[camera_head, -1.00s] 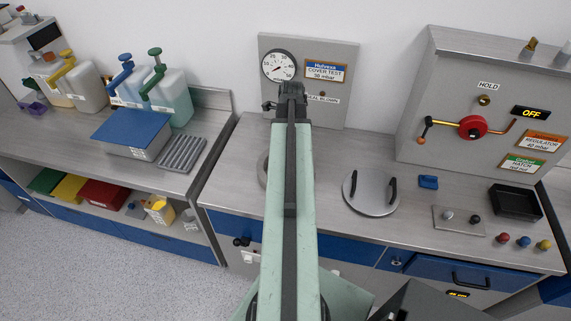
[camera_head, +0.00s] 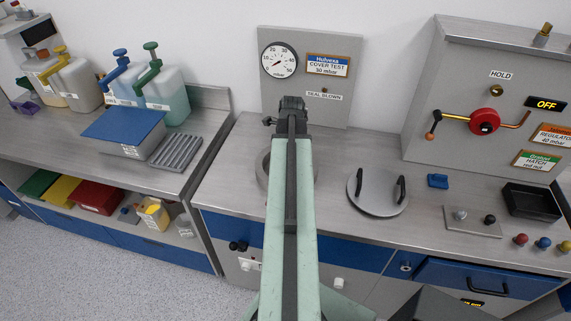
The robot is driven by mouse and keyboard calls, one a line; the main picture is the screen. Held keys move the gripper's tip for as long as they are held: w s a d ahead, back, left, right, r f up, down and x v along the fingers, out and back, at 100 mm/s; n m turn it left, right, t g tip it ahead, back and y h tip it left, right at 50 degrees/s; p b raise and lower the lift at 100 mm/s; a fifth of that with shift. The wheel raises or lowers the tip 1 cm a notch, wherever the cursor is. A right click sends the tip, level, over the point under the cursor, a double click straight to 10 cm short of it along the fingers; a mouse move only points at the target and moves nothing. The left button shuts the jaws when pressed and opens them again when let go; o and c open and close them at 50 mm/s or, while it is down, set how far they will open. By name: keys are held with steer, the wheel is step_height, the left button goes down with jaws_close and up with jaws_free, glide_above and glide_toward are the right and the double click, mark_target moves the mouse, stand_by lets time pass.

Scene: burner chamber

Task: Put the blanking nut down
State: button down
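My gripper (camera_head: 291,104) is at the far end of my green arm, over the back of the steel bench and in front of the grey cover test panel (camera_head: 345,105). I see it from behind and above, so its fingertips and anything between them are hidden. A small dark part (camera_head: 270,121) sticks out at its left side; I cannot tell whether it belongs to the gripper or is something held. I cannot pick out the blanking nut for certain. A small metal plate (camera_head: 473,230) on the right of the bench bears a light knob (camera_head: 460,214) and a dark knob (camera_head: 489,219).
A round ring (camera_head: 263,170) sits partly behind my arm. A round lid with two dark handles (camera_head: 378,195), a blue block (camera_head: 437,181) and a black tray (camera_head: 531,201) occupy the right bench. A valve box (camera_head: 490,90) stands behind. Bare bench lies left of the ring.

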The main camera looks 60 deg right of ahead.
steer(key=shift+f+b, duration=0.45)
steer(key=shift+f, duration=0.2)
steer(key=c, duration=1.1)
jaws_free()
steer(key=shift+r, duration=0.1)
steer(key=shift+o, duration=0.2)
step_height(320, 180, up, 13)
steer(key=p, duration=1.3)
steer(key=shift+s+d, duration=0.15)
steer(key=shift+s, duration=0.3)
